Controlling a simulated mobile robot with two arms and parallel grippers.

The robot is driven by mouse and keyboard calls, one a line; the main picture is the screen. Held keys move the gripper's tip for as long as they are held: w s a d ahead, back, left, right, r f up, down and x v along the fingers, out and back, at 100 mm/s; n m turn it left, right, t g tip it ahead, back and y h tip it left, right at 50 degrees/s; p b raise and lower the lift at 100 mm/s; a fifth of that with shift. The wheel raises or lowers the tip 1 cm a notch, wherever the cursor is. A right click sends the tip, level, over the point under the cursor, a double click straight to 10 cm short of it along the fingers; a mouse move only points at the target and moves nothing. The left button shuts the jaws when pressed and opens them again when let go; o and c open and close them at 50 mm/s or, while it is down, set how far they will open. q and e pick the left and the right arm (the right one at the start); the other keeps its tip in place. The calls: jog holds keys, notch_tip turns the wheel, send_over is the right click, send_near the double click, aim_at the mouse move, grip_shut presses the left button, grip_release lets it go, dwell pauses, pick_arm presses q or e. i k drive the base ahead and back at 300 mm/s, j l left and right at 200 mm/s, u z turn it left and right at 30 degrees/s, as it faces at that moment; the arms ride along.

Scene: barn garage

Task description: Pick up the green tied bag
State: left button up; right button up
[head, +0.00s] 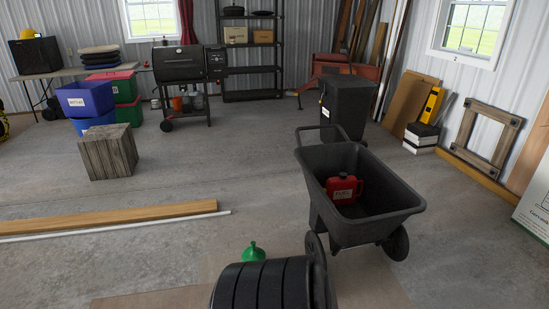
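A small green object (253,252) with a narrow neck on top, matching a green tied bag, sits on the floor near the bottom middle of the head view. Its lower part is hidden behind a black ribbed object. Neither of my grippers shows in the head view.
The black ribbed object (262,287) stands in front of the green one. A black wheelbarrow (375,222) holding a red fuel can (343,189) is to its right. A long wooden board (110,217) and a white pipe (120,225) lie to the left.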

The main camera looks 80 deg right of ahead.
aim_at(252, 253)
jog(key=i+l+z, duration=0.1)
jog(key=z, duration=0.35)
jog(key=i+z, duration=0.3)
jog(key=z, duration=0.15)
jog(key=i+j+z, duration=0.1)
jog(key=z, duration=0.35)
jog(key=i+j+z, duration=0.15)
jog(key=i+z, duration=0.15)
jog(key=z, duration=0.15)
jog(key=i+j+z, duration=0.15)
jog(key=z, duration=0.3)
jog(key=i+j+z, duration=0.1)
jog(key=i+z, duration=0.15)
jog(key=z, duration=0.2)
jog(key=i+j+z, duration=0.15)
jog(key=z, duration=0.35)
jog(key=i+j+z, duration=0.2)
jog(key=z, duration=0.25)
jog(key=i+j+z, duration=0.15)
jog(key=j+z, duration=0.15)
jog(key=z, duration=0.2)
jog(key=j+z, duration=0.45)
jog(key=i+l, duration=0.05)
jog(key=l, duration=0.05)
